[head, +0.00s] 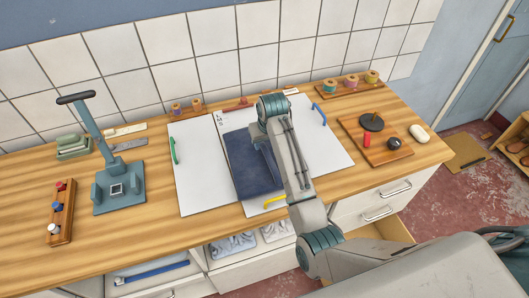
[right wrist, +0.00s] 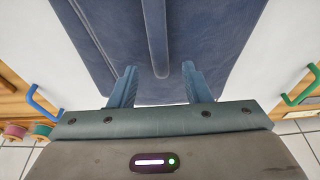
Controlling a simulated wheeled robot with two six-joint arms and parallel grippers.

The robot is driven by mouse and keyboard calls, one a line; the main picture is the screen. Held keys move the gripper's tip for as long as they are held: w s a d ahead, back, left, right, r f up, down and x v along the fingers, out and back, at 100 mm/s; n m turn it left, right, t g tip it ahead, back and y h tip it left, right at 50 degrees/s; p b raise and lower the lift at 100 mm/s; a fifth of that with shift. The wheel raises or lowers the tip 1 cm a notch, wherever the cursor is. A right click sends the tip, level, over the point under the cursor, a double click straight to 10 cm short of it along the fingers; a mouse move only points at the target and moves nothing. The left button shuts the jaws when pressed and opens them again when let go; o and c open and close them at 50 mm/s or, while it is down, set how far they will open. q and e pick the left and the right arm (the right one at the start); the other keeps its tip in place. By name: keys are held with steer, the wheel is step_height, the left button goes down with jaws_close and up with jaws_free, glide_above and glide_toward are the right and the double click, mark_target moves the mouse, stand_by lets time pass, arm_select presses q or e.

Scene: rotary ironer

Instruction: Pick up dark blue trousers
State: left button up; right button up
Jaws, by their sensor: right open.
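The dark blue trousers (head: 248,168) lie folded flat on a white board (head: 196,178) on the wooden counter. They also fill the upper middle of the right wrist view (right wrist: 210,40), with a lengthwise fold down the middle. My right gripper (head: 264,143) is at the trousers' back part, and its arm hides their right side in the head view. In the right wrist view its two blue fingers (right wrist: 159,72) stand apart over the trousers' near edge, with nothing clasped. Whether the fingertips touch the cloth I cannot tell. My left gripper is out of view.
A blue-grey press with an upright handle (head: 119,188) stands at the left, beside a wooden block with coloured knobs (head: 62,212). A wooden board with a dark disc (head: 374,139) lies at the right. Spools (head: 350,83) stand at the back. Green (head: 174,151) and blue handles (head: 319,114) flank the trousers.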

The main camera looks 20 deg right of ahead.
mark_target(265, 148)
steer(key=shift+p+x, duration=0.5)
steer(key=shift+x, duration=1.05)
steer(key=shift+s, duration=0.1)
jaws_close()
steer(key=shift+r, duration=0.1)
